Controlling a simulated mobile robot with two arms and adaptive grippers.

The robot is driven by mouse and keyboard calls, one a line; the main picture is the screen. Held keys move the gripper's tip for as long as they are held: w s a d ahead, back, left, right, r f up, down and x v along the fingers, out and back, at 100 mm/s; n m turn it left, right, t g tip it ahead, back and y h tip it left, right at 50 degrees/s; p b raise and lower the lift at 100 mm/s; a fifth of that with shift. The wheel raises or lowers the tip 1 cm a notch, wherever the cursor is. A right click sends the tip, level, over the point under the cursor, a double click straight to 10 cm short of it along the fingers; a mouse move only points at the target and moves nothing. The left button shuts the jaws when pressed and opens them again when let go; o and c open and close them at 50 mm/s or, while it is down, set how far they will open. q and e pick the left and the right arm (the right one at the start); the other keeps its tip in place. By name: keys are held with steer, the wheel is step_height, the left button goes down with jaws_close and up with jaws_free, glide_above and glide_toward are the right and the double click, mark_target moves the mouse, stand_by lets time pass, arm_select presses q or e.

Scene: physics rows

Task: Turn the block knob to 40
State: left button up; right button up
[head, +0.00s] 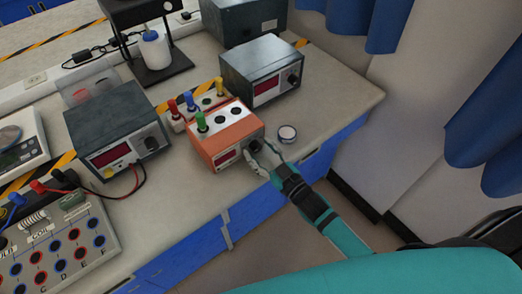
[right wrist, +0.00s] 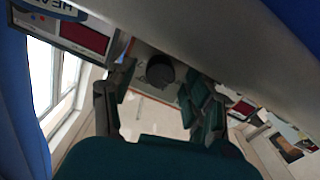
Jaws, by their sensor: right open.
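The orange block heater (head: 222,140) stands near the front edge of the bench, with a red display (head: 227,158) on its front and colored-capped vials in and behind its top. Its dark knob (head: 255,146) is at the right end of the front face. My right gripper (head: 261,156) is open at the knob. In the right wrist view the round black knob (right wrist: 160,70) shows between the two spread fingers, with a gap visible on each side. The knob's pointer and the display's number cannot be read. My left gripper is not in view.
A grey instrument (head: 262,72) stands behind the heater, and another grey power unit (head: 117,125) is to its left. Bare bench lies to the right.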

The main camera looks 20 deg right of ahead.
jaws_close()
steer(key=shift+m, duration=0.3)
steer(key=shift+r+m+p, duration=0.1)
steer(key=shift+m+p, duration=0.4)
steer(key=m+p, duration=0.1)
steer(key=m, duration=0.1)
steer(key=shift+m, duration=0.3)
steer(key=shift+m+p, duration=0.3)
steer(key=shift+m, duration=0.9)
steer(key=shift+d+m, duration=0.1)
steer(key=shift+m, duration=1.4)
